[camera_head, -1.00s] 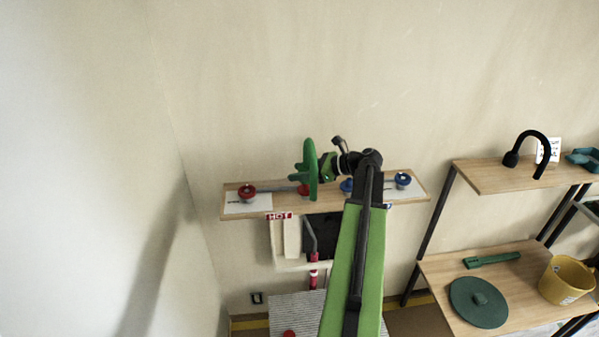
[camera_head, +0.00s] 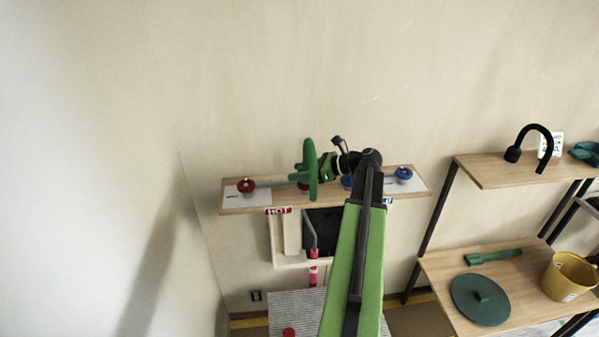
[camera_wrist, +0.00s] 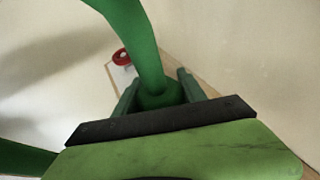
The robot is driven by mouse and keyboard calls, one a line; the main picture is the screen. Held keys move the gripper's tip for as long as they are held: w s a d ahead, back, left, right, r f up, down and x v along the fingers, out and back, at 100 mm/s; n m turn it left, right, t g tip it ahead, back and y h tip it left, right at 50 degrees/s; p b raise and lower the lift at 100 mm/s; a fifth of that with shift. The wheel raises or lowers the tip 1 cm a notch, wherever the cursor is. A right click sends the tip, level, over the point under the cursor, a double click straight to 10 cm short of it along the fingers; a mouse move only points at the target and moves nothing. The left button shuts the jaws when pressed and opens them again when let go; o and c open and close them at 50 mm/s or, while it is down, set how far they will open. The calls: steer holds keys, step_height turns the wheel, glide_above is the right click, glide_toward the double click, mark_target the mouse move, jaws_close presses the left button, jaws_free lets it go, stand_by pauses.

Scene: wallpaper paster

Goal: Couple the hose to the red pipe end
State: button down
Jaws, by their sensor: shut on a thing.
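My gripper (camera_head: 325,167) is shut on a green curved piece (camera_head: 311,168), held in front of the shelf board. The wrist view shows this piece (camera_wrist: 143,45) as a thick bent band running down between my jaws (camera_wrist: 158,88). I cannot tell whether it is the hose. A pipe with a red end (camera_head: 314,253) hangs below the board, in a white-framed opening marked HOT. Another red pipe piece (camera_head: 313,275) is just below it. A black curved hose-like thing (camera_head: 535,140) stands on the upper right shelf, away from my gripper.
The wooden board (camera_head: 290,204) carries a red knob (camera_head: 246,186) and a blue knob (camera_head: 404,174). The wall at left is bare.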

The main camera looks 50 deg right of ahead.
steer(key=shift+f+b, duration=0.7)
steer(key=shift+f, duration=0.1)
steer(key=c, duration=0.6)
jaws_free()
steer(key=shift+s+r, duration=0.1)
steer(key=shift+r, duration=0.05)
steer(key=p+v, duration=0.6)
steer(key=v, duration=1.1)
steer(key=shift+s+d+p, duration=0.1)
steer(key=shift+s+p, duration=0.05)
steer(key=shift+p, duration=0.2)
steer(key=shift+s+f, duration=0.1)
steer(key=shift+f, duration=0.1)
